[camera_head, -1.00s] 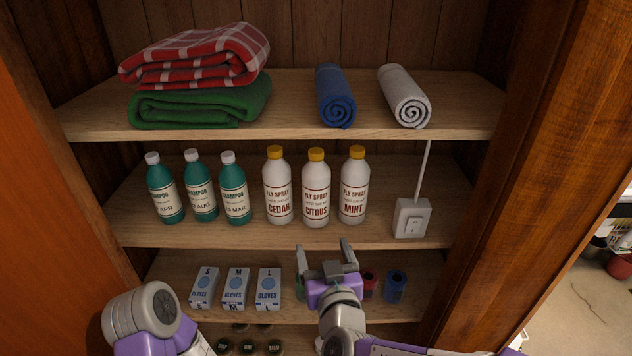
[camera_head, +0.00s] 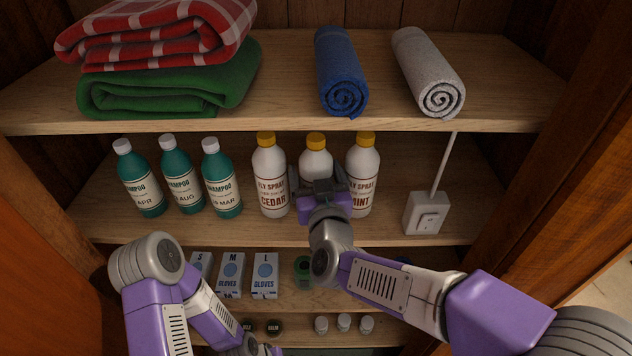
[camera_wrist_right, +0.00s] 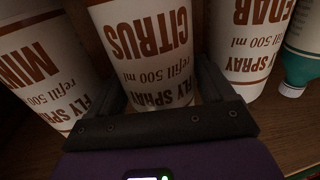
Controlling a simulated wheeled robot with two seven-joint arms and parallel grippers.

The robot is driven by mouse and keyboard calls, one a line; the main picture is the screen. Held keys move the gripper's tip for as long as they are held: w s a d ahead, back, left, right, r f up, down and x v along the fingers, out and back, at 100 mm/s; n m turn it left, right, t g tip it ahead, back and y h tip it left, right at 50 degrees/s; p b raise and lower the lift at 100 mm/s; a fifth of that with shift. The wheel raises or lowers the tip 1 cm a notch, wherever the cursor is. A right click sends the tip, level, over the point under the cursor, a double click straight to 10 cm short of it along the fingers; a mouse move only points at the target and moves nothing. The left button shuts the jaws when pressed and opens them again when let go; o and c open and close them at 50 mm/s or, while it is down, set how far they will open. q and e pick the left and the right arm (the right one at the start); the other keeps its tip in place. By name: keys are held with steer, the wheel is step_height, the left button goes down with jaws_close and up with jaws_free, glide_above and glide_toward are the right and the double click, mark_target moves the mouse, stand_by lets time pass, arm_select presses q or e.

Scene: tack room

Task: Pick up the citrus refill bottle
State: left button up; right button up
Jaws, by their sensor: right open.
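The citrus fly spray bottle (camera_head: 316,160), white with a yellow cap, stands upright on the middle shelf between the cedar bottle (camera_head: 270,180) and the mint bottle (camera_head: 363,170). My right gripper (camera_head: 323,186) is in front of it and hides its lower part. In the right wrist view the citrus bottle (camera_wrist_right: 150,50) appears upside down, with an open finger on each side of it. The mint bottle (camera_wrist_right: 45,70) and cedar bottle (camera_wrist_right: 250,45) are close outside the fingers. My left arm is low at the left; its fingers do not show.
Several green shampoo bottles (camera_head: 182,175) stand to the left on the same shelf, and a white switch box (camera_head: 427,213) is to the right. The shelf above (camera_head: 290,70) holds folded blankets and rolled towels. Glove boxes (camera_head: 231,273) are on the shelf below.

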steer(key=shift+w+a, duration=0.15)
steer(key=shift+w, duration=0.75)
steer(key=shift+c, duration=0.2)
steer(key=c, duration=1)
steer(key=shift+r, duration=0.1)
steer(key=shift+c, duration=0.7)
